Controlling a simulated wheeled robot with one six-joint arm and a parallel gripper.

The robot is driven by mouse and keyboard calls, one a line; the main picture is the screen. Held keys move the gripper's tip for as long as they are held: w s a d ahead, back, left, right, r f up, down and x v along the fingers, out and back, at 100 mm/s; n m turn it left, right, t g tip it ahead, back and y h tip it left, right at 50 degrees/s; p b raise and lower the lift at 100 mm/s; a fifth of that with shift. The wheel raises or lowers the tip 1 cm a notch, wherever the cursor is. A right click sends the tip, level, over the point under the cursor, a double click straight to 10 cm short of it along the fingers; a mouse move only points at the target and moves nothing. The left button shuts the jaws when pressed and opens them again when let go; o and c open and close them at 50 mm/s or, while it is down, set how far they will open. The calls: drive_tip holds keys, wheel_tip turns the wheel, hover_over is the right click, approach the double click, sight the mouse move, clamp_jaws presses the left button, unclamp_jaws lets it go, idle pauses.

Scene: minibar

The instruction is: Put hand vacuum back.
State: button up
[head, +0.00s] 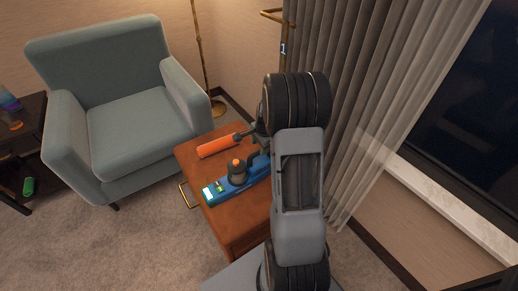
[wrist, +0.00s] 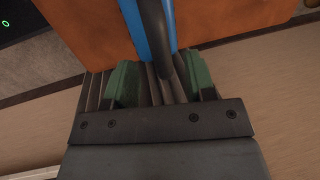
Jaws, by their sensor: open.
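A blue device (head: 225,190) with a grey, orange-topped knob and a dark handle lies on the wooden cabinet; it looks like the hand vacuum. In the wrist view its blue body (wrist: 148,28) and dark handle (wrist: 164,55) reach between the green finger pads of my gripper (wrist: 160,80). The pads stand apart, with gaps on both sides, so my gripper is open around it. In the head view my arm hides most of the gripper and the device's right end.
An orange cylinder (head: 218,146) with a dark end lies behind the blue device on the cabinet (head: 188,152). A grey-green armchair (head: 140,118) stands at the left. Curtains (head: 345,105) hang close on the right. A dark shelf (head: 22,150) stands at the far left.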

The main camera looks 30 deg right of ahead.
drive_tip(key=s+a+r+n+p, duration=0.1)
drive_tip(key=s+a+r+n, duration=0.25)
drive_tip(key=a+r, duration=0.2)
drive_tip(key=s+a+r+n+p, duration=0.1)
drive_tip(key=s+a+r+n, duration=0.1)
drive_tip(key=a+r+n, duration=0.35)
drive_tip(key=s+a+r+n, duration=0.4)
drive_tip(key=s+a+n, duration=0.4)
drive_tip(key=s, duration=0.3)
drive_tip(key=shift+a+r+n, duration=0.3)
drive_tip(key=shift+r+n, duration=0.1)
drive_tip(key=shift+n, duration=0.1)
drive_tip(key=w+a+r+t+p, duration=0.1)
drive_tip(key=w+r+p, duration=0.1)
drive_tip(key=r+p, duration=0.7)
drive_tip(key=w+a+r+t+p, duration=0.1)
drive_tip(key=w+r+p, duration=0.1)
drive_tip(key=r+p, duration=0.7)
drive_tip(key=s+d+p+v, duration=0.1)
drive_tip(key=p+v, duration=0.4)
drive_tip(key=v, duration=0.3)
drive_tip(key=shift+s+f+g, duration=0.15)
drive_tip(key=shift+f+g, duration=0.15)
drive_tip(key=shift+g, duration=0.1)
